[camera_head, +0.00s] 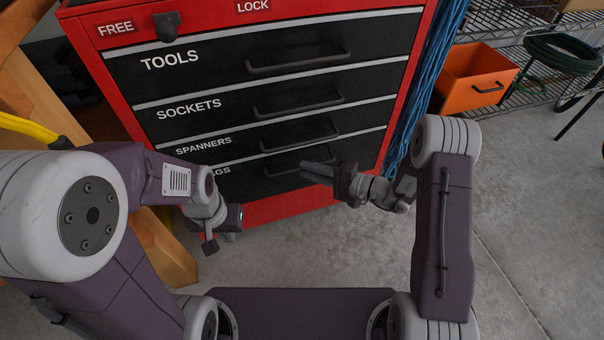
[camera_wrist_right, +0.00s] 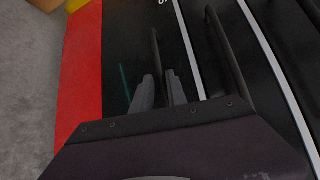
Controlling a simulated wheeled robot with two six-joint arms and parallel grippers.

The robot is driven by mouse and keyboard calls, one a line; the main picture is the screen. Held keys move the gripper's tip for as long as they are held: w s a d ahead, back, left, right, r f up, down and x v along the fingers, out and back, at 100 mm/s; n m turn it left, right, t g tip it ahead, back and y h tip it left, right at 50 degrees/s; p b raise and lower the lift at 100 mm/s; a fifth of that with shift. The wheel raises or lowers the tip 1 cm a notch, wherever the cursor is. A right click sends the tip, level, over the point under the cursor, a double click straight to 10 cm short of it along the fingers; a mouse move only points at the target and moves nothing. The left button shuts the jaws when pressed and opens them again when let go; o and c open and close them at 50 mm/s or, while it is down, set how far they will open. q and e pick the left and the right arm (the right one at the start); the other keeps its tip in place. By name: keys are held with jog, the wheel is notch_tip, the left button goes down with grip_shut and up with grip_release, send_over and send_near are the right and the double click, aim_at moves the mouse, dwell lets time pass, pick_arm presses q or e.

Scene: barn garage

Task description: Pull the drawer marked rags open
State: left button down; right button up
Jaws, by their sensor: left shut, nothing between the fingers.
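The red tool chest has several black drawers. The bottom drawer, its label (camera_head: 220,171) partly hidden by my left arm so only "GS" reads, is the rags drawer; its front looks flush with the others. Its dark bar handle (camera_head: 284,171) also shows in the right wrist view (camera_wrist_right: 155,50). My right gripper (camera_head: 306,172) is at this handle, towards its right part. In the right wrist view the fingers (camera_wrist_right: 160,84) stand a little apart with the bar between them; whether they grip it is unclear. My left gripper (camera_head: 226,236) is shut and empty, low in front of the chest's left side.
Above are the spanners drawer (camera_head: 236,152), sockets drawer (camera_head: 220,115) and tools drawer (camera_head: 225,72), all shut. The spanners handle (camera_wrist_right: 228,55) runs close beside my right fingers. A wooden leg (camera_head: 165,255) stands left. An orange bin (camera_head: 458,85) sits right. Floor right is clear.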

jog(key=shift+b+x, duration=0.35)
jog(key=shift+x, duration=1)
grip_shut()
dwell(0.3)
